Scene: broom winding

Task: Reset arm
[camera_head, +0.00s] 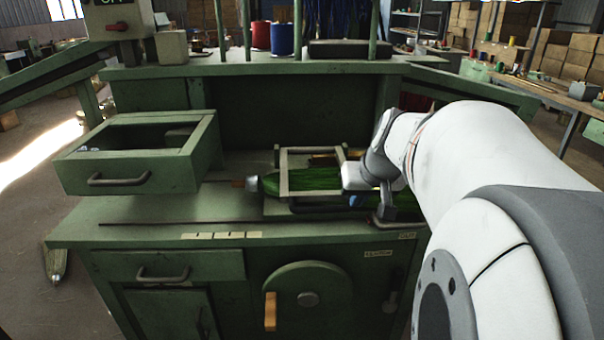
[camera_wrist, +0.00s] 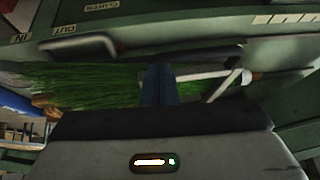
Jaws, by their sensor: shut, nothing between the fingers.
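My arm reaches in from the right in the head view. My gripper (camera_wrist: 158,75) is shut and empty, its fingers together in the middle of the wrist view. In the head view its end is partly hidden behind my wrist, beside the right end of the clamp frame. A bundle of green broom bristles (camera_head: 318,180) lies on the machine's bench, under a pale rectangular clamp frame (camera_head: 284,172). The bristles also show in the wrist view (camera_wrist: 95,88), behind and left of the fingers. I cannot tell whether the fingers touch them.
An open green drawer (camera_head: 128,172) juts out at the left. A metal lever (camera_head: 385,223) stands at the bench's front edge, close to my wrist. A handwheel (camera_head: 308,299) is below. Spools (camera_head: 282,40) and upright posts are on the shelf above. The bench's left front is mostly clear.

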